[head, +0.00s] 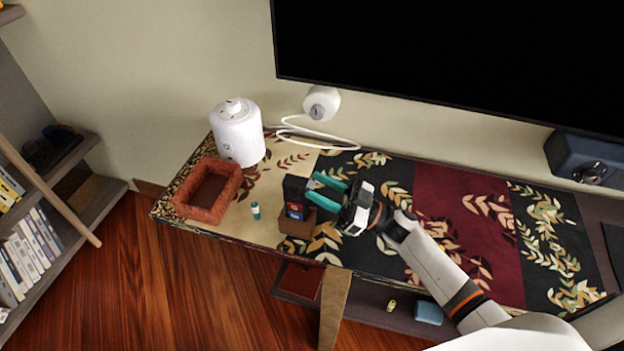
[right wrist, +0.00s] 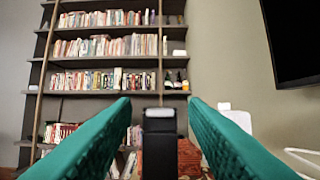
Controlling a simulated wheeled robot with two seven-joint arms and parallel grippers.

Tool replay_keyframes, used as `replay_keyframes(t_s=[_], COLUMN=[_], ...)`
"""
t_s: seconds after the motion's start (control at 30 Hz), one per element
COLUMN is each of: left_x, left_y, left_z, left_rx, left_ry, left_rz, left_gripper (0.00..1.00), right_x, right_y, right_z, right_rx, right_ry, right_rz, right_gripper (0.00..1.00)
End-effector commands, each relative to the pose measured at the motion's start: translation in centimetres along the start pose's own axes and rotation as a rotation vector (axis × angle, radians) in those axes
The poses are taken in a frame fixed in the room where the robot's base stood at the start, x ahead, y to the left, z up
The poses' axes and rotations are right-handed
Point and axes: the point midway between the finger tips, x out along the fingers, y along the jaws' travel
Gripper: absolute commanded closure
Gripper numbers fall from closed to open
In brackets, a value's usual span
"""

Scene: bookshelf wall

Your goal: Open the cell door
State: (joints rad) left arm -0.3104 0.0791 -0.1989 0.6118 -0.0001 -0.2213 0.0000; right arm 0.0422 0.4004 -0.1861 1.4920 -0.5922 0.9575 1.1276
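A small black upright box (head: 293,188) stands near the front edge of the table, behind a small brown box holding blue and red items. I cannot make out which part is the cell door. My right gripper (head: 316,191) comes in from the right with teal fingers spread, its tips close to the black box's right side. In the right wrist view, a black upright object with a grey top (right wrist: 159,125) shows between the two wide-apart fingers; contact cannot be told. A small teal and white cylinder (head: 255,211) stands to the left. My left gripper is not in view.
A large dark screen (head: 450,50) hangs behind. Bookshelves (right wrist: 105,48) stand at left.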

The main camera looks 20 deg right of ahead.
Motion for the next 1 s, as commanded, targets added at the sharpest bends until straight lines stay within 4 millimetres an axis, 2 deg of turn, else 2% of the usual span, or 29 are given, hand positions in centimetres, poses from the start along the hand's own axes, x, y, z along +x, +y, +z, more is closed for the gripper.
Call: replay_keyframes(t_s=[0.03, 0.2, 0.53, 0.77, 0.8, 1.0], left_x=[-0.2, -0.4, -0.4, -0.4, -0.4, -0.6], left_y=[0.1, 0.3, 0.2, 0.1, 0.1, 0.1], left_z=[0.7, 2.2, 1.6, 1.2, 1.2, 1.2], left_rx=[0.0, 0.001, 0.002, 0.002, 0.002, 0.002], left_ry=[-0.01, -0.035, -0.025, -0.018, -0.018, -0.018], left_rz=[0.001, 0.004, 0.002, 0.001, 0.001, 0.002], left_gripper=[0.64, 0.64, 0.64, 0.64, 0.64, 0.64], right_x=[0.8, 2.2, 2.4, 2.4, 2.4, 2.5], right_y=[0.0, 0.0, 0.0, 0.0, 0.0, -0.1], right_z=[0.1, 0.0, -0.1, -0.1, -0.1, 0.1], right_rx=[0.001, 0.001, 0.001, 0.0, 0.0, 0.0], right_ry=[-0.002, 0.0, 0.001, 0.001, 0.001, 0.006], right_rz=[0.0, -0.001, -0.001, -0.001, -0.001, -0.001], right_gripper=[0.6, 0.6, 0.6, 0.98, 1.0, 1.0])
